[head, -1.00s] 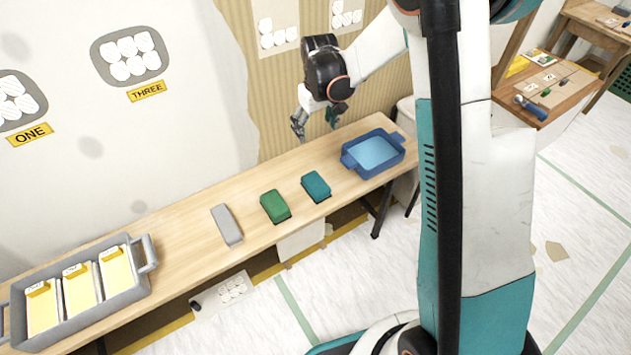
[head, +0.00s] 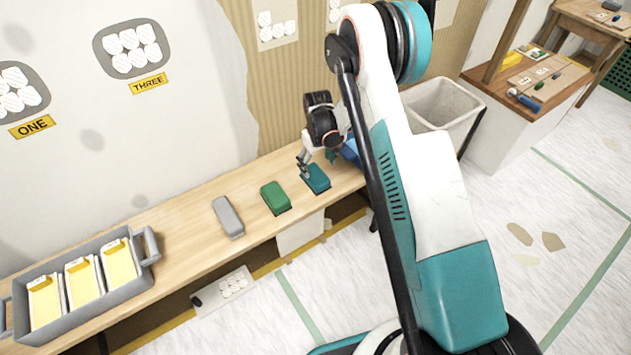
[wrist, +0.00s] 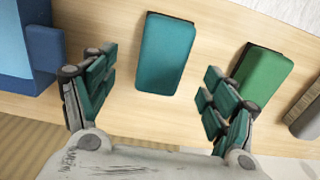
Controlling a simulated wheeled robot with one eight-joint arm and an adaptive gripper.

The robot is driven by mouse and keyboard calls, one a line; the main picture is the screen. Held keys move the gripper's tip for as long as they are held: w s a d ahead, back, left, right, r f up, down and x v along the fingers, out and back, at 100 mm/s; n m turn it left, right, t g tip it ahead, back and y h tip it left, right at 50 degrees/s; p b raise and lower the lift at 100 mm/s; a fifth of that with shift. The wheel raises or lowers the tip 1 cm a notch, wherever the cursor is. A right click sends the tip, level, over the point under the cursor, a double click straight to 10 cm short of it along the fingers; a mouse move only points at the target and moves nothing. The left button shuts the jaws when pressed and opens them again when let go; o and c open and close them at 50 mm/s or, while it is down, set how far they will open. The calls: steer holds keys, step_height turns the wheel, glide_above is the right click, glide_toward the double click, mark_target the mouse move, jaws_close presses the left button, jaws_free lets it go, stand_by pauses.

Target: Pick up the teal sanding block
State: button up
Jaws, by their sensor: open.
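The teal sanding block (head: 317,180) lies on the wooden bench, to the right of the green block (head: 275,197). My gripper (head: 318,164) hangs just above and behind the teal block in the head view. In the wrist view my gripper (wrist: 158,98) is open and empty. The teal block (wrist: 165,53) shows there ahead of the fingertips, lined up with the gap between them and not enclosed. The green block (wrist: 264,72) is just beyond the right finger.
A grey block (head: 227,217) lies left of the green one. The blue tray (wrist: 42,52) is left of my gripper in the wrist view, mostly hidden by my arm in the head view. A grey caddy (head: 137,292) with yellow-labelled packs stands at the bench's left end.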

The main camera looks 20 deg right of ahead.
mark_target(315, 174)
steer(key=shift+w+a+f+b, duration=0.15)
steer(key=shift+f+b, duration=0.65)
steer(key=shift+f, duration=0.9)
steer(key=shift+a+f+b, duration=0.15)
steer(key=shift+f+b, duration=0.65)
steer(key=shift+f, duration=0.9)
steer(key=shift+r, duration=0.1)
steer(key=shift+c, duration=0.3)
steer(key=c, duration=1.1)
